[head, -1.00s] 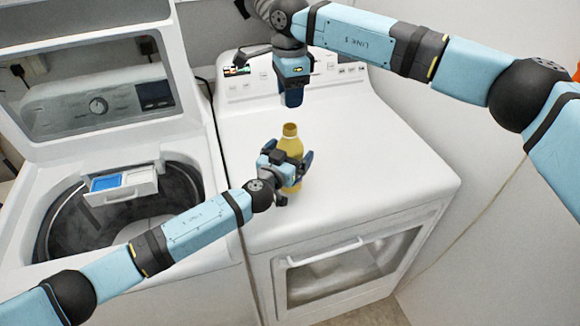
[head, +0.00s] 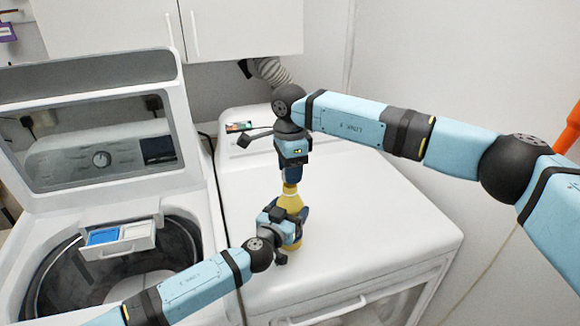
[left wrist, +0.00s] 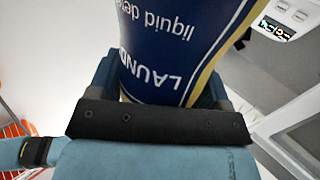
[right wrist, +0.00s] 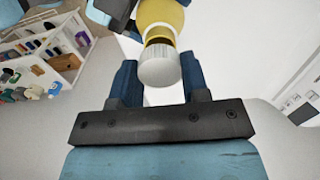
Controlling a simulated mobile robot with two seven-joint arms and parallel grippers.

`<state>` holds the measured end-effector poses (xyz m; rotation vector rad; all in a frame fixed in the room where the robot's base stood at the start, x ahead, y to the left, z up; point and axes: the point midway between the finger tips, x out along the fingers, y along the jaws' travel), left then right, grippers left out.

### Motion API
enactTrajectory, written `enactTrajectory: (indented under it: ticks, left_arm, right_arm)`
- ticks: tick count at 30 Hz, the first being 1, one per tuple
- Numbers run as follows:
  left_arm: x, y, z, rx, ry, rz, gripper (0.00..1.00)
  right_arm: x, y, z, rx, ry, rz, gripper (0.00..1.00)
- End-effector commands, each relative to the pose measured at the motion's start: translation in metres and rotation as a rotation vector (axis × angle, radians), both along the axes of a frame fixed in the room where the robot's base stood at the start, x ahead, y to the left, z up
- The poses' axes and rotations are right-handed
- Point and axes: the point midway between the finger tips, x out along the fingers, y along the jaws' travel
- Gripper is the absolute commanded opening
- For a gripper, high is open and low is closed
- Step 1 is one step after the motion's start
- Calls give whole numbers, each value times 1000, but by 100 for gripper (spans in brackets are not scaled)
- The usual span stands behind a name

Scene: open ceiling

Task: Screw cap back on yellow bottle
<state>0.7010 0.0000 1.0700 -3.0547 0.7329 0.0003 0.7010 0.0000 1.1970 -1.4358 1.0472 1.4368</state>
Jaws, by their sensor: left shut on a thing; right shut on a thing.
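The yellow bottle (head: 290,203) stands upright on the white machine's top. My left gripper (head: 291,232) is shut around its body from the left. In the left wrist view, the bottle's blue label (left wrist: 180,45) fills the space between the fingers. My right gripper (head: 291,176) points straight down at the bottle's mouth. In the right wrist view, the white cap (right wrist: 159,67) sits between the fingers, in line with the yellow neck (right wrist: 159,14). The right gripper is shut on the cap. I cannot tell whether the threads are engaged. In the head view the fingers hide the cap.
The white machine top (head: 370,215) is clear around the bottle. At left, a washer (head: 190,225) has its lid up and its drum open, with a detergent drawer (head: 120,238) pulled out. A control panel and a grey hose (head: 270,72) are behind. White cabinets (head: 240,28) hang above.

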Motion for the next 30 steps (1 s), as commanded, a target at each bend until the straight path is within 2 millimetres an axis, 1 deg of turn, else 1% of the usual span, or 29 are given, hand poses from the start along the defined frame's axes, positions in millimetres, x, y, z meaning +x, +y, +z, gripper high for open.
enactTrajectory:
  ticks: [2,16,25,30]
  left_arm:
    - [0,0,0,0,0,0,29]
    - [0,0,0,0,1,0,29]
    - [0,0,0,0,1,0,29]
    - [0,0,0,0,1,0,29]
  right_arm:
    - [0,0,-3,1,-2,0,20]
    - [0,0,-3,1,-2,1,20]
    - [0,1,-18,1,-1,1,20]
    - [0,1,-20,1,-1,1,20]
